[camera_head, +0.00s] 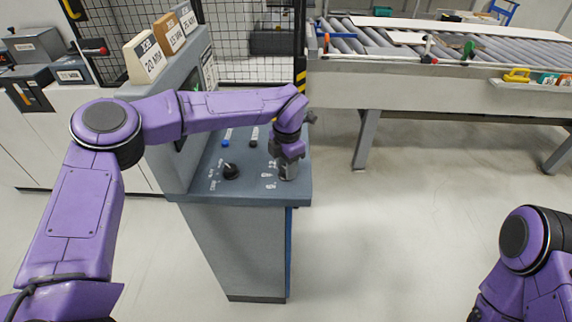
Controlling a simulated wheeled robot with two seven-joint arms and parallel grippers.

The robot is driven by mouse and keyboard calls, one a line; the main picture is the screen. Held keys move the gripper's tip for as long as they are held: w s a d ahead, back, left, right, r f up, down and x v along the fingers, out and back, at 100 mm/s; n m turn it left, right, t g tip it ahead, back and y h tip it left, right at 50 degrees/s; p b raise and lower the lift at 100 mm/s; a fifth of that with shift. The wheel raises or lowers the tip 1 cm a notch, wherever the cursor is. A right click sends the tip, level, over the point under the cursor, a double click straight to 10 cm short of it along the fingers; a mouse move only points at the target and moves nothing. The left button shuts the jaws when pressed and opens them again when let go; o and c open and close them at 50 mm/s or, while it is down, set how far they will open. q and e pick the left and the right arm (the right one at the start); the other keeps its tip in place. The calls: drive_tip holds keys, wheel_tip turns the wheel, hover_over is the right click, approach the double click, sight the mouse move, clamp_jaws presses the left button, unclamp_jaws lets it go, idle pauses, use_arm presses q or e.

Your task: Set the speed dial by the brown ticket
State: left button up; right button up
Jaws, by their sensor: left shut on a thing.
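The brown ticket (170,33) stands on top of the grey control console, between a cream ticket (145,58) and a white ticket (187,17). Its print is too small to read surely. My left gripper (288,171) points down at the right part of the console's sloping panel (245,187). It is shut on what seems to be the speed dial, which the gripper hides. Printed numbers show just left of it. A black knob (231,171) with small markings sits further left on the panel. My right gripper is out of view; only my right arm shows at lower right.
A roller conveyor (440,73) stands at the back right. A black mesh fence (247,62) is behind the console. The floor right of the console is clear.

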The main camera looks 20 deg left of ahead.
use_arm(q)
drive_tip(key=o, duration=1.1)
drive_tip(key=shift+c, duration=0.2)
drive_tip(key=shift+r, duration=0.3)
wheel_tip(320, 180, up, 10)
drive_tip(key=b, duration=0.3)
drive_tip(key=shift+s+d, duration=0.1)
